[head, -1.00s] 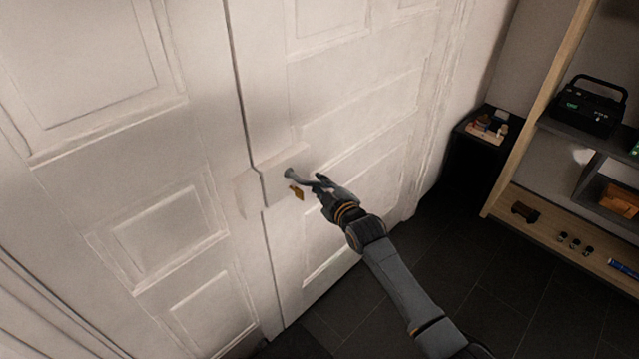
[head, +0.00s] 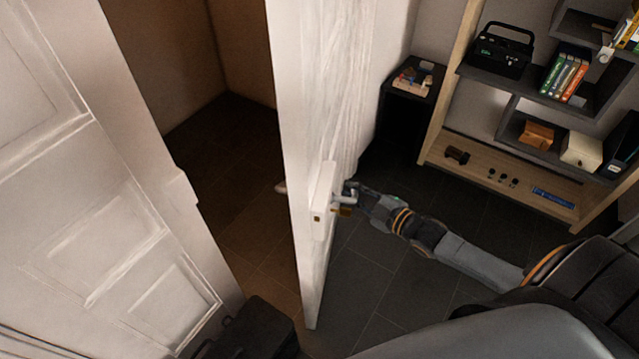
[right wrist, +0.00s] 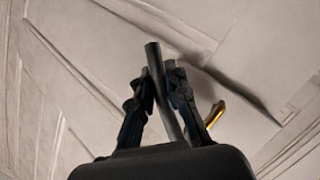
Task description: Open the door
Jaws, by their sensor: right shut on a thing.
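The white door (head: 308,90) stands swung open, seen nearly edge-on in the head view, with a dark gap to its left. Its lever handle (head: 343,196) is on the right face near the door's free edge. My right gripper (head: 352,194) is at this handle. In the right wrist view the fingers (right wrist: 158,95) are shut around the dark handle bar (right wrist: 158,80), with the white door panel behind. A brass key (right wrist: 214,113) shows beside the right finger. The far-side handle (head: 281,188) pokes out left of the door. My left gripper is not in view.
A white fixed door leaf (head: 95,190) stands at left. The opening shows a dark floor (head: 235,150) and brown walls. A wooden shelf unit (head: 480,170) with books and boxes and a small black side table (head: 405,95) stand at right.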

